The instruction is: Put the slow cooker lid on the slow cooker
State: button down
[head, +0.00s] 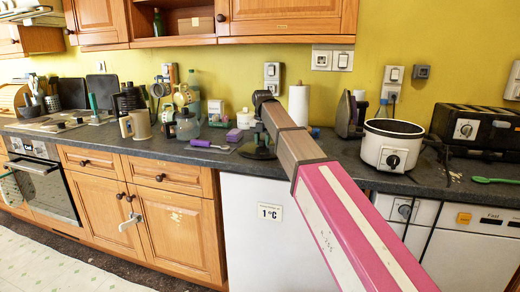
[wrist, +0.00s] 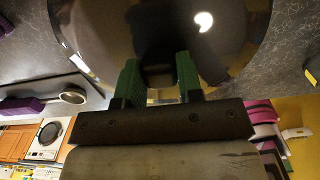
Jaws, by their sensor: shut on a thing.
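The slow cooker (head: 372,152) stands upright on the right part of the worktop in the head view. It is white with a dark rim and a dial, and its top is uncovered. The slow cooker lid (wrist: 225,35) fills the top of the wrist view, dark, round and glossy. My gripper (wrist: 158,78) has its green fingers shut on the lid's black knob. In the head view my gripper (head: 259,138) is small and partly hidden by my arm, over the middle of the worktop, left of the slow cooker. I cannot tell whether the lid touches the worktop.
A paper towel roll (head: 298,105) and a dark iron (head: 346,115) stand between my gripper and the slow cooker, towards the wall. A black toaster (head: 470,130) is right of the cooker. A teapot (head: 186,124), mugs and a purple item (head: 208,145) are on the left.

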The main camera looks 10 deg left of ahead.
jog(key=shift+r, duration=0.5)
dwell(0.5)
jog(key=shift+r, duration=1.6)
